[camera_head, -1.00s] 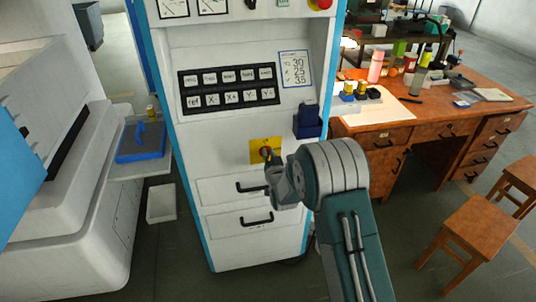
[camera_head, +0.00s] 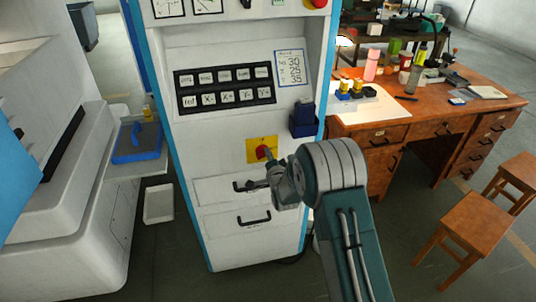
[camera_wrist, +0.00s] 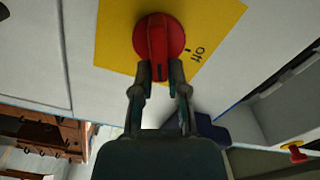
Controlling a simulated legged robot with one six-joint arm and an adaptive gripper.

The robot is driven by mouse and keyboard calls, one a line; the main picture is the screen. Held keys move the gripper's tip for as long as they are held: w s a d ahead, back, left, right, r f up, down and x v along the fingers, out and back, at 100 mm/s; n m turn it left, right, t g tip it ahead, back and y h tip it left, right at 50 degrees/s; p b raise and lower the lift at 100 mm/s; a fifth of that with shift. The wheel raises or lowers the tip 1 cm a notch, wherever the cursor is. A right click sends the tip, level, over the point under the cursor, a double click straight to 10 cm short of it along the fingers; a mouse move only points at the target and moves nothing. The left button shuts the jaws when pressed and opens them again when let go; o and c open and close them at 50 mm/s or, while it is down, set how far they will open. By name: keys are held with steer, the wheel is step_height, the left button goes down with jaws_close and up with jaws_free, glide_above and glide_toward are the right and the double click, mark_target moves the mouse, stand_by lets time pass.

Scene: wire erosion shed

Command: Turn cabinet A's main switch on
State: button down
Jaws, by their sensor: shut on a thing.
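Cabinet A (camera_head: 215,225) is the white cabinet with blue edges in the middle of the head view. Its main switch (camera_head: 262,152) is a red rotary knob on a yellow plate (camera_head: 251,146), low on the front above two drawers. In the wrist view the red knob (camera_wrist: 160,38) has a raised grip bar, with lettering and a mark on the yellow plate (camera_wrist: 115,35) to its right. My gripper (camera_wrist: 160,74) has its two fingers closed around the lower end of the bar. In the head view my gripper (camera_head: 270,160) partly covers the knob's lower right.
Drawers with black handles (camera_head: 254,219) lie just below the switch. A dark blue holder (camera_head: 304,120) sticks out at its upper right. A black button panel (camera_head: 226,87) is above. A wooden desk (camera_head: 430,115) and stools (camera_head: 470,225) stand to the right.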

steer(key=m, duration=0.2)
steer(key=f+m, duration=0.1)
steer(key=m, duration=0.2)
steer(key=shift+d, duration=0.2)
steer(key=shift+d+f, duration=0.1)
steer(key=shift+f, duration=0.05)
stand_by(0.4)
steer(key=c, duration=0.6)
jaws_free()
steer(key=shift+w, duration=0.1)
steer(key=shift+c, duration=0.2)
steer(key=v, duration=1.2)
